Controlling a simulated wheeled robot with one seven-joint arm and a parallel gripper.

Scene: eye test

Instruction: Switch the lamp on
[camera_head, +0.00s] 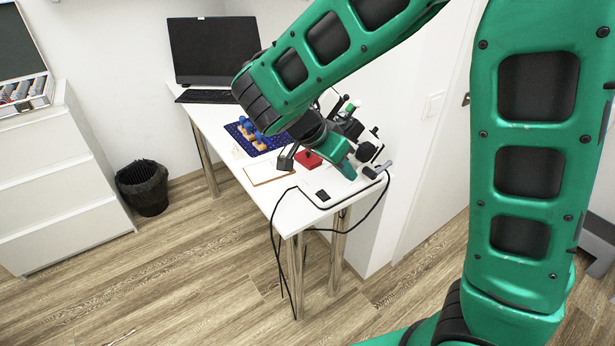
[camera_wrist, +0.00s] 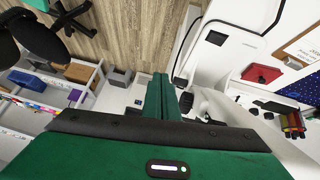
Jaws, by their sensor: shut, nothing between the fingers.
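My gripper (camera_head: 343,168) hangs over the near right part of the white desk (camera_head: 222,125), its green fingers close together. In the wrist view the green fingers of my gripper (camera_wrist: 165,92) are shut with nothing between them. A small black square piece (camera_head: 322,195) lies on the desk near its front corner; it also shows in the wrist view (camera_wrist: 216,38). A black cable (camera_head: 277,235) runs from there over the desk edge. I cannot clearly make out the lamp; dark and white parts behind my gripper are partly hidden by it.
A red object (camera_head: 308,159) and a brown-edged sheet (camera_head: 270,170) lie close to my gripper. A blue mat (camera_head: 240,131) with blue and wooden pieces, a keyboard (camera_head: 206,96) and a monitor (camera_head: 213,50) are farther back. A wall switch (camera_head: 433,105) is at right. A black bin (camera_head: 143,187) stands left.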

